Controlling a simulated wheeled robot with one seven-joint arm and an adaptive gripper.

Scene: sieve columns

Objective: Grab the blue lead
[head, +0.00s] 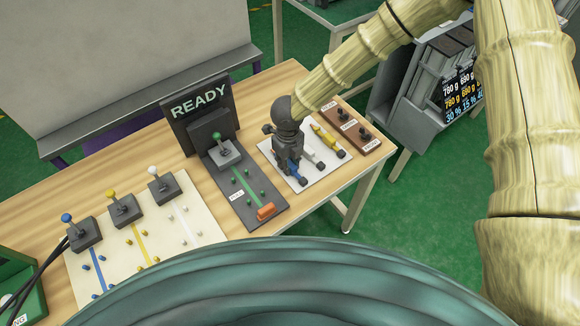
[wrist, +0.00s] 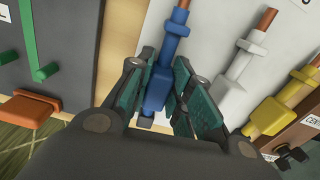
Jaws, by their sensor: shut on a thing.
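The blue lead (wrist: 158,90) lies on a white mat (wrist: 205,45), with a blue plug body and a copper-coloured tip. In the wrist view my gripper (wrist: 165,112) has its two teal-padded fingers on either side of the blue plug body and is shut on it. In the head view my gripper (head: 288,160) reaches down over the left part of the mat, and only a little of the blue lead (head: 302,181) shows below it. A white lead (wrist: 231,86) and a yellow lead (wrist: 270,114) lie to the right of the blue one.
A dark panel (head: 218,190) with a READY sign (head: 200,102) and an orange block (head: 266,211) stands left of the mat. A wooden block with dark knobs (head: 366,142) is close on the right. A board with blue, yellow and white levers (head: 188,178) lies further left.

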